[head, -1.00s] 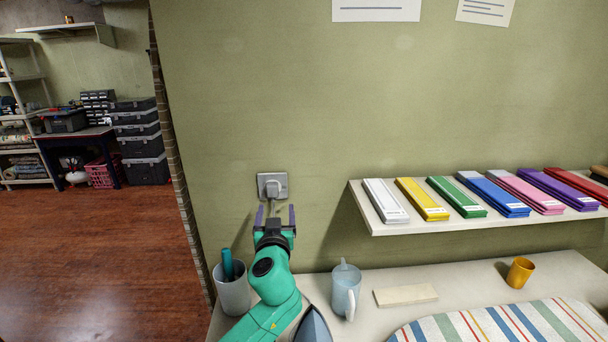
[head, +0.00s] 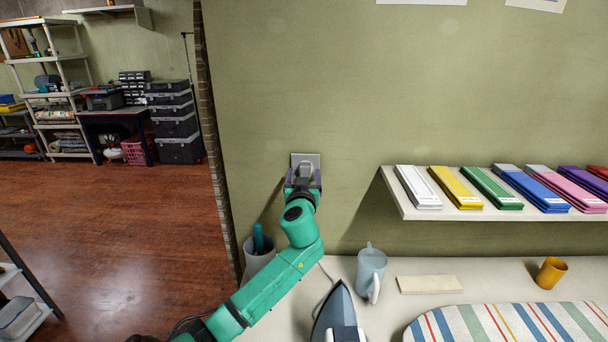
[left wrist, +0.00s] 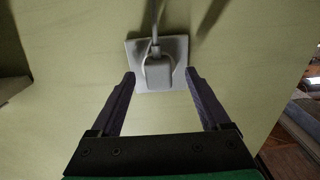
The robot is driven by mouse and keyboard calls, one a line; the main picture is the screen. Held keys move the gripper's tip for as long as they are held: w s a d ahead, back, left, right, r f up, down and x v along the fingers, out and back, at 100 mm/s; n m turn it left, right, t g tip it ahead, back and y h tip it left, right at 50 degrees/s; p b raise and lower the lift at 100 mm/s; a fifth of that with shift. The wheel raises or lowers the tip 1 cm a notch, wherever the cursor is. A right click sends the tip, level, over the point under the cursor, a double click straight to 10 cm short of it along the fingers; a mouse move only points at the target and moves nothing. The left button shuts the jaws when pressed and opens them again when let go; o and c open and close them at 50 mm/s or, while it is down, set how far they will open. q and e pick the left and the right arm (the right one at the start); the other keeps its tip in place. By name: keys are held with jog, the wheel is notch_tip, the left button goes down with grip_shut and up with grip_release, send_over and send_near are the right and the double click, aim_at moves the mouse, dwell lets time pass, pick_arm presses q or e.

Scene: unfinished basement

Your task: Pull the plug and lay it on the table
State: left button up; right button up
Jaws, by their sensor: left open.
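A grey plug (left wrist: 158,72) sits in a square wall socket plate (left wrist: 177,48) on the green wall, its cord showing beside it in the left wrist view. In the head view the plug (head: 305,172) shows just beyond my left gripper (head: 304,180). In the left wrist view my left gripper (left wrist: 160,80) is open, one dark finger on each side of the plug, with gaps between fingers and plug. The table (head: 390,312) stands below against the wall. My right gripper is not in view.
A grey cup holding a teal item (head: 260,262), an iron (head: 338,314), a light blue jug (head: 370,272), a pale block (head: 429,284), an orange cup (head: 551,271) and a striped ironing board (head: 510,322) occupy the table. A shelf of coloured packs (head: 500,208) juts out at right.

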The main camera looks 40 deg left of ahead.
pick_arm(q)
jog(key=shift+w+a+f, duration=0.1)
jog(key=shift+w+a, duration=0.25)
jog(key=shift+w, duration=0.35)
jog(key=shift+s, duration=0.15)
jog(key=shift+b, duration=0.55)
dwell(0.4)
grip_shut()
